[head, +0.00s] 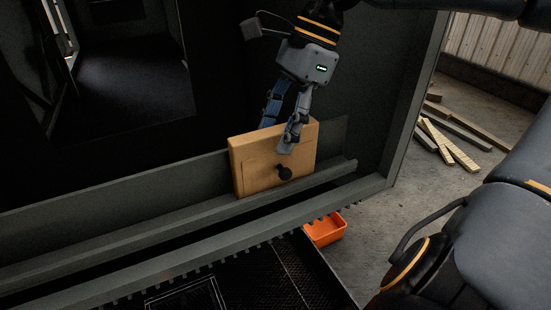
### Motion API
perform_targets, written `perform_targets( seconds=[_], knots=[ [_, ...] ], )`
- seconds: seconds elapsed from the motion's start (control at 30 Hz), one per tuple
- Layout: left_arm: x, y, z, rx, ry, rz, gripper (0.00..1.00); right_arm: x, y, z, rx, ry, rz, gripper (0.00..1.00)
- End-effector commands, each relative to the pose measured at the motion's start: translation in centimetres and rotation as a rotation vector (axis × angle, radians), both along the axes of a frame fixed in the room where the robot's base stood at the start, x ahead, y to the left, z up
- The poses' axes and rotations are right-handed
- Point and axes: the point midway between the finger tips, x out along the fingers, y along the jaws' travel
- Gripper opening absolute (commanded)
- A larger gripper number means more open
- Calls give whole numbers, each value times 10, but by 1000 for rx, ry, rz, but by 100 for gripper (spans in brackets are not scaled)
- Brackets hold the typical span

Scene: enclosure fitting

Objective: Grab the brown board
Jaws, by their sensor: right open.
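My right gripper (277,135) is above the board's top edge, pointing down. It is open and straddles the edge: one finger is in front of the face, and the other goes down behind the board, its tip hidden. I cannot tell whether either finger touches the board. My left gripper is not in view.
The dark enclosure frame (385,120) surrounds the ledge, with a rail (200,232) along its front. An orange bin (325,230) sits below on the floor. Loose wooden planks (450,145) lie at the right. My own arm links fill the right side.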

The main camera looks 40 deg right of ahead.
Motion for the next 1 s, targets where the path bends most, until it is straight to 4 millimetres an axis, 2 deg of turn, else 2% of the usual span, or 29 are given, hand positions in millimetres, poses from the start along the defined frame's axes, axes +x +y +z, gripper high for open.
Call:
perform_targets(
  seconds=[0.07,0.1,0.33,0.77,0.93,1.0],
  knots=[
    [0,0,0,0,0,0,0,0,0,0,0,0,0,51],
    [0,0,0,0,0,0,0,0,0,0,0,0,0,47],
    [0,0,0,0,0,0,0,-1,0,0,1,4,2,0],
    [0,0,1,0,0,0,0,-1,0,0,0,7,2,0],
    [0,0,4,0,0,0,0,-1,0,8,-1,4,2,0],
    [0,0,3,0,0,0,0,0,0,17,-1,2,2,0]
  ],
)
